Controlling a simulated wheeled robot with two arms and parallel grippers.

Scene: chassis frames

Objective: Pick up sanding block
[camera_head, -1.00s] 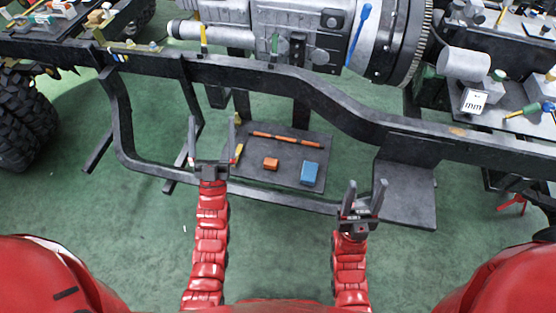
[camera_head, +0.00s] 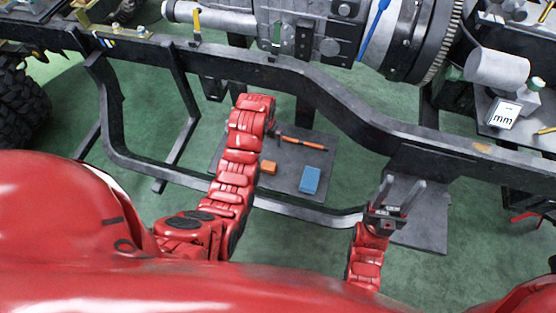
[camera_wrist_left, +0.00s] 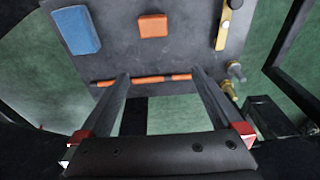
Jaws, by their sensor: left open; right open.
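Two blocks lie on a dark plate (camera_head: 283,187) under the frame; I cannot tell for sure which is the sanding block. The small orange block (camera_head: 268,168) is left of the larger blue block (camera_head: 310,179). In the left wrist view the orange block (camera_wrist_left: 153,25) is at top centre and the blue block (camera_wrist_left: 77,30) at top left. My left gripper (camera_wrist_left: 162,76) is open and empty, its fingertips near an orange-handled tool (camera_wrist_left: 150,80). In the head view my left arm hides it. My right gripper (camera_head: 402,184) is open and empty, right of the plate.
The dark chassis rail (camera_head: 330,90) crosses above the plate, and a lower curved bar (camera_head: 310,215) runs along its front. A yellow-handled tool (camera_wrist_left: 223,25) lies on the plate, right of the orange block in the wrist view. Green floor is open in front of the lower bar.

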